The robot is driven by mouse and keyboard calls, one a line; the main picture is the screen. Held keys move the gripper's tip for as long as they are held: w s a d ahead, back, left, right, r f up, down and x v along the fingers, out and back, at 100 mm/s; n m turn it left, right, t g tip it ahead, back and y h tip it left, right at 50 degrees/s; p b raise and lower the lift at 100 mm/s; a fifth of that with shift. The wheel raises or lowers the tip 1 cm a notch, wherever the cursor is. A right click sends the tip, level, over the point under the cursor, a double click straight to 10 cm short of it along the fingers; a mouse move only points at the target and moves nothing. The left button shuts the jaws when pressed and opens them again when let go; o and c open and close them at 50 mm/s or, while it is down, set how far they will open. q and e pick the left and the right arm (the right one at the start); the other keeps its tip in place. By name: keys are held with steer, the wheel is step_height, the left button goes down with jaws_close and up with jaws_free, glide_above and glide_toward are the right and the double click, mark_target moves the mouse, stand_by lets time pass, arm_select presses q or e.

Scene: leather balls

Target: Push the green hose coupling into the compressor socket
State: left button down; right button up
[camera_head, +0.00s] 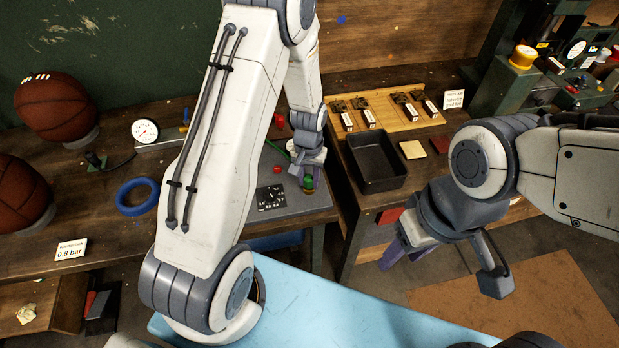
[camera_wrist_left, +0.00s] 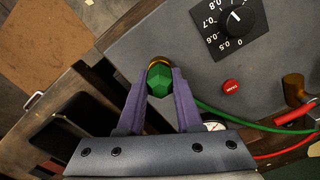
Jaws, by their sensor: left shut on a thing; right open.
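The green hose coupling (camera_wrist_left: 160,82) is between the purple fingers of my left gripper (camera_wrist_left: 157,96), which is shut on it. In the head view, the coupling (camera_head: 308,181) shows below my left gripper (camera_head: 309,172), at the right edge of the grey compressor (camera_head: 300,208). A brass ring, seemingly the compressor socket (camera_wrist_left: 158,62), shows just beyond the coupling; I cannot tell how deep the coupling sits. A green hose (camera_wrist_left: 238,122) runs right from behind my finger. My right gripper (camera_head: 395,254) is open and empty, away from the compressor.
The compressor top has a black pressure dial (camera_head: 271,197) and a red button (camera_wrist_left: 231,86). A red hose (camera_wrist_left: 295,117) lies near the green one. A black tray (camera_head: 375,165) stands to the right. Basketballs (camera_head: 56,106) and a blue ring (camera_head: 137,196) are at left.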

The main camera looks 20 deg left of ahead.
mark_target(309, 176)
arm_select(q)
steer(key=shift+f, duration=0.1)
steer(key=c, duration=0.5)
jaws_free()
step_height(309, 176, up, 10)
steer(key=shift+r+b, duration=0.25)
steer(key=shift+b, duration=0.7)
